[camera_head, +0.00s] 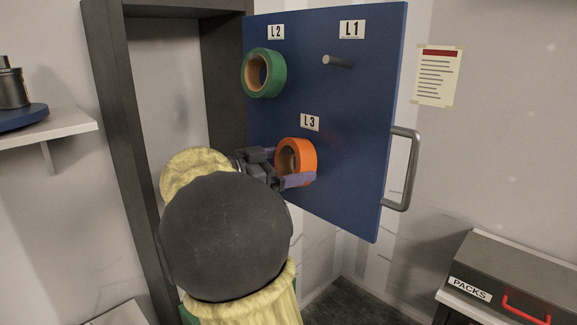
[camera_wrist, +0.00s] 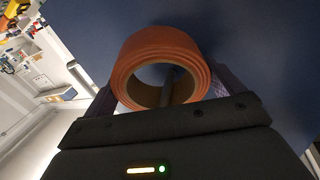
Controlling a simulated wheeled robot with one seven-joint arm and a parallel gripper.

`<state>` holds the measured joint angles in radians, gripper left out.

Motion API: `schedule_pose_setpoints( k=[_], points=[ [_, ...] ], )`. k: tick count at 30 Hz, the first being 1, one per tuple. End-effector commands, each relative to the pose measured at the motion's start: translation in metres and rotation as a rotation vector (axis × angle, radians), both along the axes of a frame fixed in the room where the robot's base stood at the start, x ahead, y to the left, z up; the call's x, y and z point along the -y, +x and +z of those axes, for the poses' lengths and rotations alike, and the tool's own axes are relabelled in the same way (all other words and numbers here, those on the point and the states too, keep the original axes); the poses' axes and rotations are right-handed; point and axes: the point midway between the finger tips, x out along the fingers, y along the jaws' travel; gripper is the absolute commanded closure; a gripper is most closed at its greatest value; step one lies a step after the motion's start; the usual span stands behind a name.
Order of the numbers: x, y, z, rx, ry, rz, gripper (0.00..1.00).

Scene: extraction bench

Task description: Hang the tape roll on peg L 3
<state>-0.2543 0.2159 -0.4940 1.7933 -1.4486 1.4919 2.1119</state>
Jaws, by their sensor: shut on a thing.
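The orange tape roll (camera_head: 309,160) is at the blue panel just below the L 3 label (camera_head: 310,122). My gripper (camera_head: 284,168) is shut on it, with a finger on either side. In the wrist view the roll (camera_wrist: 165,45) sits between the fingers, its hole facing the camera. A dark rod, peg L 3 (camera_wrist: 170,85), shows inside the hole, so the roll appears to be around it. Whether the roll touches the panel I cannot tell.
A green roll (camera_head: 276,75) hangs under label L2. The peg under L1 (camera_head: 338,62) is bare. The blue panel (camera_head: 355,150) has a metal handle (camera_head: 408,170) at its right edge. A dark frame (camera_head: 125,150) stands left, a PACKS case (camera_head: 510,275) lower right.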

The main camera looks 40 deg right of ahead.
Motion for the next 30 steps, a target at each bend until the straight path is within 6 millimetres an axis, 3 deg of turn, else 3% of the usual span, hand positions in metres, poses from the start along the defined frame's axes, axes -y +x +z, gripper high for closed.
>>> schedule_pose_setpoints(
  k=[11,12,23,30],
  points=[
    [0.0,0.0,0.0,0.0,0.0,0.0,0.31],
    [0.0,0.0,0.0,0.0,0.0,0.0,0.01],
    [-0.006,0.002,-0.001,0.0,0.0,0.003,0.0],
    [-0.04,0.009,-0.002,0.001,0.0,0.004,0.0]
  ],
)
